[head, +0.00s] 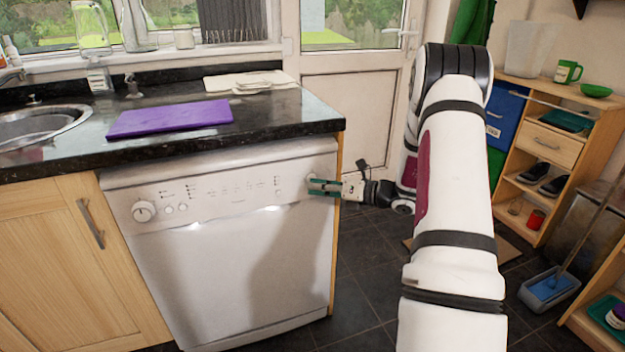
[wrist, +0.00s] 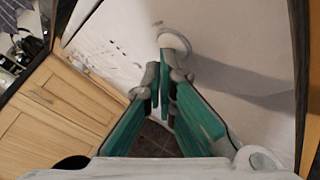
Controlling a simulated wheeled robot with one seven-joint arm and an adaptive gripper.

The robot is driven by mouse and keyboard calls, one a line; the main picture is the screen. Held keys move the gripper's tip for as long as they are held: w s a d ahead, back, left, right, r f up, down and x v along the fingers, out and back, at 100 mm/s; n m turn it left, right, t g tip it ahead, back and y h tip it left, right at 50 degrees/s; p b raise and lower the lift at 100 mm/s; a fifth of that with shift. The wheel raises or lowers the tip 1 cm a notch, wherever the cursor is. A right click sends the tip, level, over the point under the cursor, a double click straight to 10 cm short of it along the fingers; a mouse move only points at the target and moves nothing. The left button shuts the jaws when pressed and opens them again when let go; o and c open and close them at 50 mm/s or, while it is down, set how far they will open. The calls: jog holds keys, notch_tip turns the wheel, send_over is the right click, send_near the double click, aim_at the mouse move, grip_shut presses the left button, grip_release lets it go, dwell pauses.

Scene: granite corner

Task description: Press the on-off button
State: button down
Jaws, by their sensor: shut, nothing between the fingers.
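The white dishwasher (head: 230,250) stands under the counter, its control panel across the top. A round white button (wrist: 176,42) shows in the wrist view on the panel, just beyond my fingertips. In the head view it sits at the panel's right end, largely behind my gripper (head: 316,186). My gripper, with green fingers, also shows in the wrist view (wrist: 163,62); it is shut and empty. The fingertips are at the button's near edge. I cannot tell whether they touch it.
A round knob (head: 143,211) and small buttons sit at the panel's left. A black counter (head: 270,118) overhangs the dishwasher and bears a purple board (head: 170,117). A wooden cupboard (head: 60,250) is at left.

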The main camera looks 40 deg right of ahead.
dwell(0.3)
jog(key=shift+s+a+p, duration=0.15)
jog(key=shift+s+p, duration=0.15)
jog(key=shift+s, duration=0.25)
jog(key=s+a+p, duration=0.1)
jog(key=s, duration=0.4)
jog(key=shift+s+a+p, duration=0.3)
jog(key=shift+s+a, duration=0.05)
jog(key=shift+s, duration=0.05)
dwell(0.4)
